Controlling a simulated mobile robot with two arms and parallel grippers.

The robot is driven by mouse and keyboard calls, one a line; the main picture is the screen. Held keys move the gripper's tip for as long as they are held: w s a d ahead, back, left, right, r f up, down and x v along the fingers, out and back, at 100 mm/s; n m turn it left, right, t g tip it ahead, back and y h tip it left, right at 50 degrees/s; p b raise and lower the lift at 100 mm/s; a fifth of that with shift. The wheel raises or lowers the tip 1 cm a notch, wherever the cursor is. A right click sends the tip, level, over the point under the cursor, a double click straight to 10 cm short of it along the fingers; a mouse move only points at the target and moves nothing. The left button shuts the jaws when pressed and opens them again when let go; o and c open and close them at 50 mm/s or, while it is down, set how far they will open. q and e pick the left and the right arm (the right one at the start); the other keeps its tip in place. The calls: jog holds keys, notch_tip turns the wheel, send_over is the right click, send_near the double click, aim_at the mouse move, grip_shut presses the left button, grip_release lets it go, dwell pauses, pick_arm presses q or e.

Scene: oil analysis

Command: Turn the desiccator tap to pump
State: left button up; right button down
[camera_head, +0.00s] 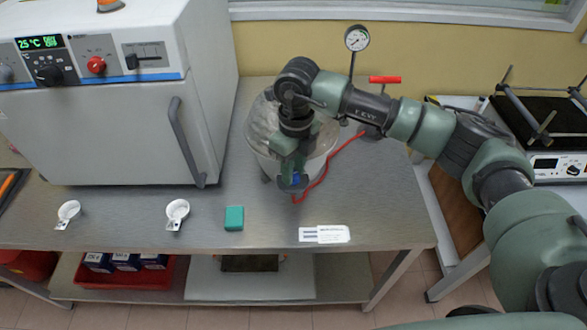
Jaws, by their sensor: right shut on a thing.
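The desiccator (264,133), a clear round vessel, stands on the steel bench in front of the wall. My right arm reaches in from the right, across and over it. My right gripper (293,181) points down at the desiccator's front side and is shut on the tap. Only a small blue bit of the tap (296,178) shows between the fingers; the gripper hides the rest, so its setting cannot be read. A red hose (322,178) runs from near the tap to the stand of a pressure gauge (357,38) behind. My left gripper is not in view.
A white oven (100,130) with a dark handle stands left of the desiccator. A red lever (384,79) is behind my arm.

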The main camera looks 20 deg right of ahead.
jog(key=c, duration=1.4)
grip_release()
jog(key=shift+r, duration=0.1)
jog(key=shift+w+r, duration=0.1)
jog(key=shift+r, duration=0.3)
notch_tip(320, 180, up, 7)
jog(key=shift+d+f+b, duration=0.1)
jog(key=shift+d+b, duration=0.05)
jog(key=shift+b, duration=0.95)
